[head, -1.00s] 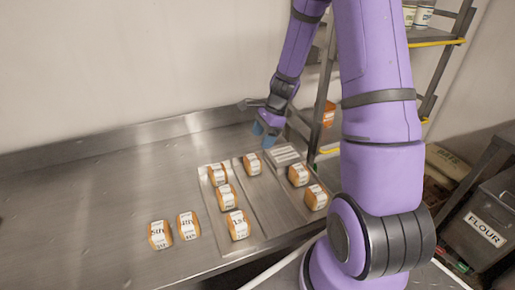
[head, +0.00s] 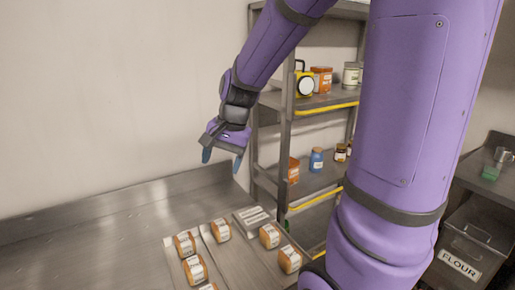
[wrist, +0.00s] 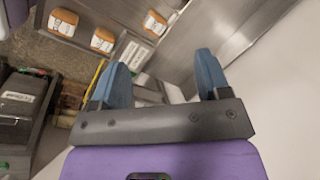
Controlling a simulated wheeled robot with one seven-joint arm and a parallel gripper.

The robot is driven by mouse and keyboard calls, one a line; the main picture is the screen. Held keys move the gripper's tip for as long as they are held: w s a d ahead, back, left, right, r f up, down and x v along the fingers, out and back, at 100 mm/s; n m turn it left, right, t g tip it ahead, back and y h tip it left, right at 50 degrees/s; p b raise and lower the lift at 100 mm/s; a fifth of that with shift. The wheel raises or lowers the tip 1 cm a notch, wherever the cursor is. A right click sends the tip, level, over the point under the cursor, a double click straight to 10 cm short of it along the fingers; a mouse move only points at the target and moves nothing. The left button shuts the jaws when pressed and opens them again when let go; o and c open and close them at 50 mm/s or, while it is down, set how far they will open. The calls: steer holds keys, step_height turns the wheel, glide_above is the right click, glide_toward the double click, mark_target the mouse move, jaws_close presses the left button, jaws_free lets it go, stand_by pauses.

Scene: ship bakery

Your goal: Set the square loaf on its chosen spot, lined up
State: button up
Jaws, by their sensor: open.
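Several orange-brown loaves with white printed labels lie on the steel counter's trays. One loaf (head: 220,230) sits alone at the far end of the middle tray strip (head: 230,256). Two loaves, a farther one (head: 269,235) and a nearer one (head: 289,258), are in the right strip. More loaves (head: 185,243) line the left strip. I cannot tell which is the square loaf. My gripper (head: 222,160) is open and empty, raised above the counter's back edge, apart from every loaf. The wrist view shows my gripper's spread blue fingers (wrist: 163,68) and three loaves (wrist: 103,40) beyond them.
A metal shelf rack (head: 286,150) with jars and a yellow timer (head: 304,84) stands right of my gripper. A flour bin (head: 460,262) is at the right. The counter's left part (head: 80,240) is bare.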

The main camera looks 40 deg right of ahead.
steer(key=s+a+r+n+t+h, duration=0.1)
steer(key=s+r+n, duration=0.4)
steer(key=s, duration=0.3)
steer(key=s+a+r+n+t+h, duration=0.1)
steer(key=s+a+r+n+t, duration=0.1)
steer(key=s+r+n, duration=0.3)
steer(key=s, duration=0.4)
steer(key=shift+a, duration=0.3)
